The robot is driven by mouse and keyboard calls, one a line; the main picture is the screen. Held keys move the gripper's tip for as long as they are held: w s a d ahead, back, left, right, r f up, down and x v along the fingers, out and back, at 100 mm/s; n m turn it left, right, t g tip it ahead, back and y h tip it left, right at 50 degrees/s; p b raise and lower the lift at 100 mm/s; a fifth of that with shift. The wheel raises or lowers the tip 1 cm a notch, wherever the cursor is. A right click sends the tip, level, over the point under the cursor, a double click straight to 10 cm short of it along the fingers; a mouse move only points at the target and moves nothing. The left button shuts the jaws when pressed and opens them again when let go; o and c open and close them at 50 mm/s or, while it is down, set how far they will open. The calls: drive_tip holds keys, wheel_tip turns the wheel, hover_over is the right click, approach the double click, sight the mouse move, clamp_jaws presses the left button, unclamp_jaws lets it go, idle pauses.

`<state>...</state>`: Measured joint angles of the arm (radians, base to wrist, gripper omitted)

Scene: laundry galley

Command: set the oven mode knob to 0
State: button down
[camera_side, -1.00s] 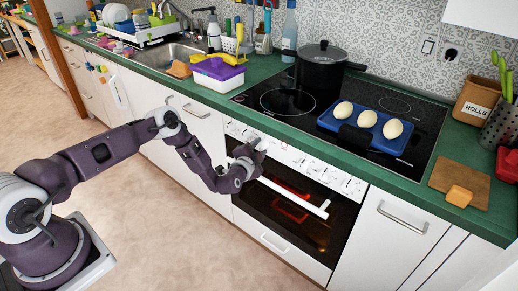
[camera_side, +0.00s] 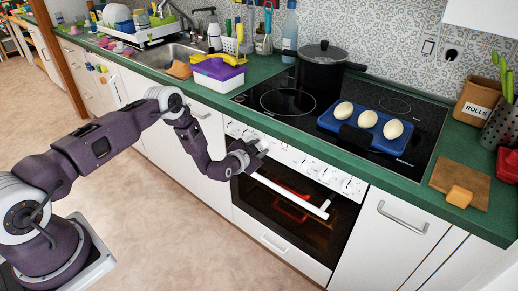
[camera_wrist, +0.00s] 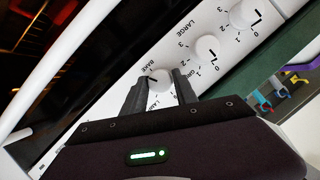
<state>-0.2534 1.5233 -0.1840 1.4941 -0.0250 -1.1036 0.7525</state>
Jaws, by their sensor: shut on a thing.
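The oven mode knob (camera_wrist: 158,78), small, white and round, sits between the two dark fingers of my gripper (camera_wrist: 160,76) in the wrist view. My gripper is shut on it. A dark pointer line shows on the knob's face, on the side towards the printed word BAKE; its exact setting is hard to read. In the side view my gripper (camera_side: 262,149) is against the left part of the white control panel (camera_side: 318,167), above the oven door, and hides the knob there.
Two more white knobs (camera_wrist: 206,48) (camera_wrist: 246,13) with numbered scales stand beside the held one. The oven door handle (camera_side: 290,195) runs just below the panel. The hob above holds a black pot (camera_side: 322,72) and a blue tray (camera_side: 378,141) with eggs.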

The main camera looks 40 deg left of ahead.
drive_tip(key=n+h, duration=0.2)
drive_tip(key=n, duration=0.1)
drive_tip(key=shift+a+r, duration=0.1)
drive_tip(key=shift+a, duration=0.1)
drive_tip(key=n+h, duration=0.2)
drive_tip(key=shift+a+n, duration=0.1)
drive_tip(key=shift+n, duration=0.2)
drive_tip(key=shift+a+n+h, duration=0.1)
drive_tip(key=shift+n+h, duration=0.8)
drive_tip(key=shift+n, duration=0.3)
drive_tip(key=n+h, duration=0.1)
drive_tip(key=n, duration=0.1)
drive_tip(key=shift+n+t+h, duration=0.3)
drive_tip(key=shift+t, duration=0.1)
drive_tip(key=n, duration=0.1)
drive_tip(key=n+h, duration=0.1)
drive_tip(key=shift+f+n+t, duration=0.2)
drive_tip(key=shift+n+t, duration=0.2)
drive_tip(key=n+t+h, duration=0.1)
drive_tip(key=n, duration=0.2)
drive_tip(key=shift+a+f+n, duration=0.1)
drive_tip(key=shift+n, duration=0.3)
drive_tip(key=n+t, duration=0.1)
drive_tip(key=n, duration=0.2)
drive_tip(key=shift+f+t+h, duration=0.1)
drive_tip(key=shift+t+h, duration=0.2)
drive_tip(key=shift+h, duration=0.1)
drive_tip(key=shift+n+t+y, duration=0.3)
drive_tip(key=shift+n+t, duration=0.4)
drive_tip(key=shift+n, duration=1.6)
